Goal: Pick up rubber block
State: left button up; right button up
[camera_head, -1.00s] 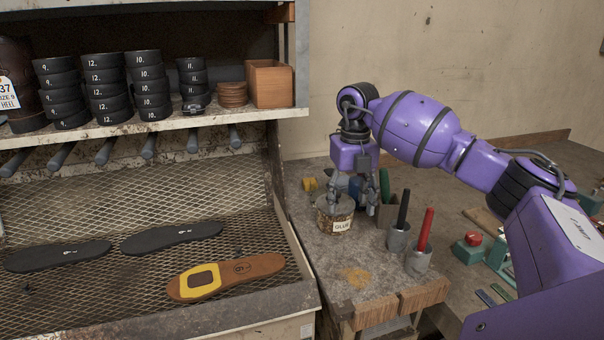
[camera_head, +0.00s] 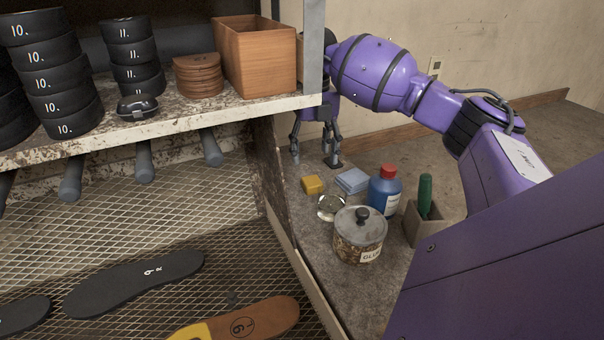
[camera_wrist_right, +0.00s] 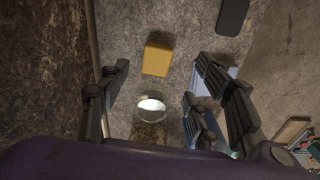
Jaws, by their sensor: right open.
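A small yellow block (camera_head: 313,185), which looks like the rubber block, lies on the bench behind the glue jar. It also shows in the right wrist view (camera_wrist_right: 156,57), upper middle, ahead of and between the spread fingers. My right gripper (camera_head: 315,152) is open and empty, fingers pointing down, behind the yellow block in the head view. It appears apart from the block. My left gripper is not in view.
Close by stand a light blue pad (camera_head: 352,181), a clear glass dish (camera_head: 330,207), a glue jar (camera_head: 359,236), a blue bottle with red cap (camera_head: 384,190) and a green-handled tool (camera_head: 425,195). The shelf unit's upright (camera_head: 313,45) partly hides my arm.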

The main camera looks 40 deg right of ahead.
aim_at(312, 180)
jog(key=shift+f, duration=0.4)
jog(key=f, duration=0.2)
jog(key=shift+s+a+f+p, duration=0.3)
jog(key=shift+s+p, duration=0.1)
notch_tip(312, 180, down, 4)
jog(key=shift+a+r+p, duration=0.1)
jog(key=shift+r+p, duration=0.15)
jog(key=shift+p, duration=0.05)
jog(key=shift+f, duration=0.25)
jog(key=c, duration=1.2)
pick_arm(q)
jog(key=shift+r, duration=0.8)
pick_arm(e)
jog(key=shift+c, duration=0.2)
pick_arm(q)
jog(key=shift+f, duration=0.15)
pick_arm(e)
jog(key=shift+r, duration=0.1)
